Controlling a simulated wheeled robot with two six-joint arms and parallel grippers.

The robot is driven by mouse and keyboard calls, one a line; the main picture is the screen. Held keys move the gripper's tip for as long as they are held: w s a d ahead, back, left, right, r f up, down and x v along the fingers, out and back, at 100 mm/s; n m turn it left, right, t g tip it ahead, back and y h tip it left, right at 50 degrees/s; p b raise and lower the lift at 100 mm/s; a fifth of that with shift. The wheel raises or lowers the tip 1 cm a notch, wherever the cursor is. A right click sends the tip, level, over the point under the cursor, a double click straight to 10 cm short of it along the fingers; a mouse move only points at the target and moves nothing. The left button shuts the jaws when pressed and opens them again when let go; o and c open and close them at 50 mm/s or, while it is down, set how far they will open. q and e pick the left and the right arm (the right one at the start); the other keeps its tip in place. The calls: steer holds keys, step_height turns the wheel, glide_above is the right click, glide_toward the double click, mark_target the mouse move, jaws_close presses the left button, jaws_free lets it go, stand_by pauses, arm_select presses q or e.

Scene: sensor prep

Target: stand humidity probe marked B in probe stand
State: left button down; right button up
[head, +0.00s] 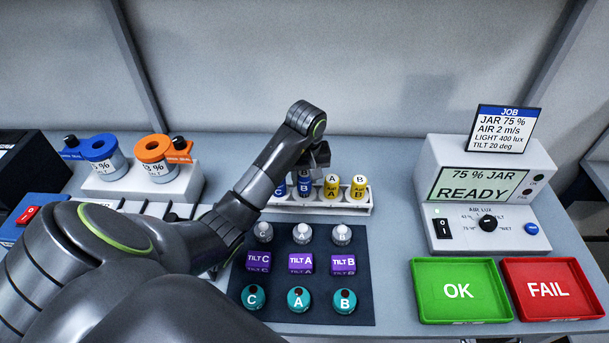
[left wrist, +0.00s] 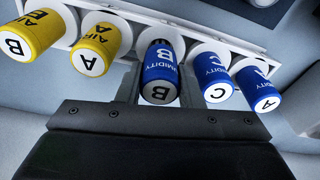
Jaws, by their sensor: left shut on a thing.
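The humidity probe B (left wrist: 160,72) is a blue cylinder with a white end cap marked B. My left gripper (head: 310,170) is shut on it, with a finger on each side in the left wrist view. The white probe stand (head: 345,209) is a long rack at the back of the table. Probe B is in line with the other probes there, at a white-ringed place; I cannot tell how deep it sits. Blue probes C (left wrist: 213,78) and A (left wrist: 256,88) and yellow probes A (left wrist: 98,48) and B (left wrist: 35,35) stand in the rack. My right gripper is not in view.
A dark mat (head: 275,322) in front holds several grey, purple and teal sensors. Blue (head: 102,152) and orange (head: 154,152) jars stand at the left. A display unit reading READY (head: 480,183), a green OK tray (head: 422,306) and a red FAIL tray (head: 594,303) are at the right.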

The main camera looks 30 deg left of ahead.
arm_select(q)
steer(key=shift+f, duration=0.3)
stand_by(0.4)
